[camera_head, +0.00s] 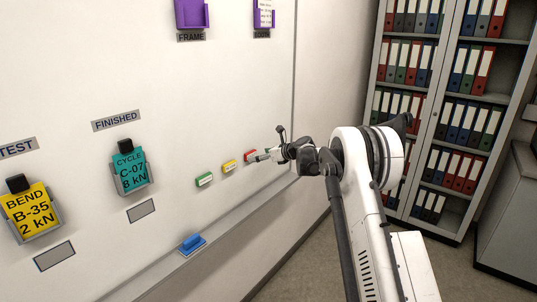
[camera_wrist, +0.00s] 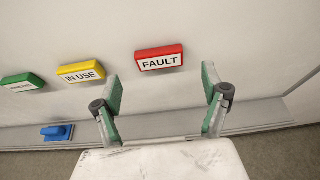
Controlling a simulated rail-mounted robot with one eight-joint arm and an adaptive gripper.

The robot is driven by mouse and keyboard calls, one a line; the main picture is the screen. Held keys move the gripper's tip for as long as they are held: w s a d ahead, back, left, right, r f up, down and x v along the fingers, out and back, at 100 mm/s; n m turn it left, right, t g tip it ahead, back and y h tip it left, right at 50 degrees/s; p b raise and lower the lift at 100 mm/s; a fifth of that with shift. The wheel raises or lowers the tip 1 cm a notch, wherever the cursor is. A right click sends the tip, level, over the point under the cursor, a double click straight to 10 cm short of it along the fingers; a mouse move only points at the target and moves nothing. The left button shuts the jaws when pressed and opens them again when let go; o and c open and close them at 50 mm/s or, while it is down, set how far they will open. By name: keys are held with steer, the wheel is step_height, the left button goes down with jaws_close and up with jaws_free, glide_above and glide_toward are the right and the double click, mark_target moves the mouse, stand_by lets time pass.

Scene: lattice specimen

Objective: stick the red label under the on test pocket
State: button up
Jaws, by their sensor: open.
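The red label (camera_head: 249,156) is on the white board, and it reads FAULT in the wrist view (camera_wrist: 160,58). My gripper (camera_head: 264,156) is open and empty, close to the red label. In the wrist view its green-padded fingers (camera_wrist: 161,85) stand apart, with the red label ahead between and above their tips. The on test pocket (camera_head: 36,237) is at the far left of the head view, under a sign (camera_head: 18,148) cut off to "TEST". It holds a yellow card (camera_head: 27,210) reading BEND B-35 2 kN. A grey outlined rectangle (camera_head: 54,256) is below it.
Yellow (camera_head: 229,167) and green (camera_head: 204,180) labels sit left of the red one. The finished pocket (camera_head: 134,187) holds a teal card, with another grey rectangle (camera_head: 141,211) below. A blue eraser-like block (camera_head: 192,243) rests on the ledge. Purple holders (camera_head: 191,14) are above.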

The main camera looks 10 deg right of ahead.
mark_target(250, 155)
steer(key=shift+x, duration=2.1)
steer(key=shift+c, duration=0.4)
steer(key=c, duration=1.1)
